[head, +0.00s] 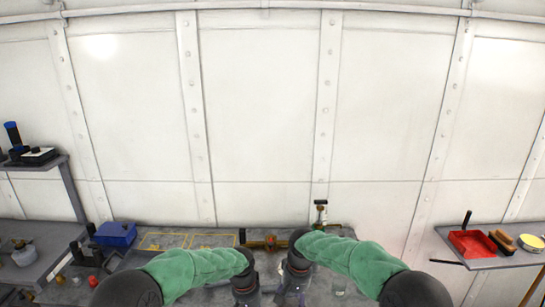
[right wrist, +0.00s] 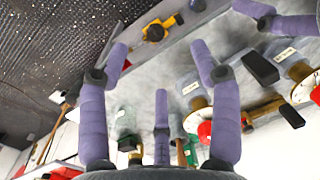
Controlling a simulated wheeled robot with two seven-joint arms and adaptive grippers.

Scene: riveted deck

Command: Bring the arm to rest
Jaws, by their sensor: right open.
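Both my arms, in green sleeves, reach in from the bottom of the head view over the near bench (head: 222,232). My left gripper (head: 245,292) is at the bottom edge, and its fingertips are cut off, so its opening cannot be judged. My right gripper (head: 290,288) is close beside it on the right. In the right wrist view the purple fingers of my right gripper (right wrist: 158,58) are spread apart with nothing held between them. More purple finger parts show at that view's upper right.
A blue bin (head: 115,234) and yellow-outlined areas lie on the bench's left part. A raised shelf (head: 38,163) stands at left. A riveted white wall closes the back.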

